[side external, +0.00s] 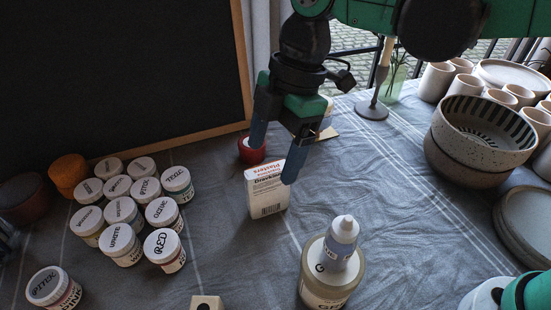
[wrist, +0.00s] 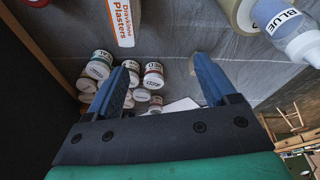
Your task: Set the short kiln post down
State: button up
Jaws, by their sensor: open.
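My gripper (side external: 273,163) is open, with its two blue fingers apart and pointing down by the white and orange plasters box (side external: 267,190). In the wrist view my gripper (wrist: 165,64) has nothing between its fingers. A small pale block (side external: 207,302) with a dark hole in it is cut off by the bottom edge of the side view. It may be the short kiln post, but too little of it shows to tell. It stands well apart from my gripper.
Several lidded paint jars (side external: 122,210) stand at left. A blue-labelled bottle (side external: 341,243) sits on a wide jar (side external: 318,285) at front. A red pot (side external: 251,152) is behind the plasters box. Striped bowls (side external: 478,135) stand at right. Cloth between jars and box is clear.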

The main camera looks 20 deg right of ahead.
jog(key=s+d+f+m+t+h, duration=0.1)
jog(key=d+m+t, duration=0.2)
jog(key=d+m, duration=0.7)
jog(key=s+d+f+m+t+h, duration=0.1)
jog(key=d+m+t, duration=0.3)
jog(key=d+m, duration=0.6)
jog(key=shift+s+d+h, duration=0.6)
jog(key=shift+s+d, duration=0.1)
jog(key=shift+d, duration=0.3)
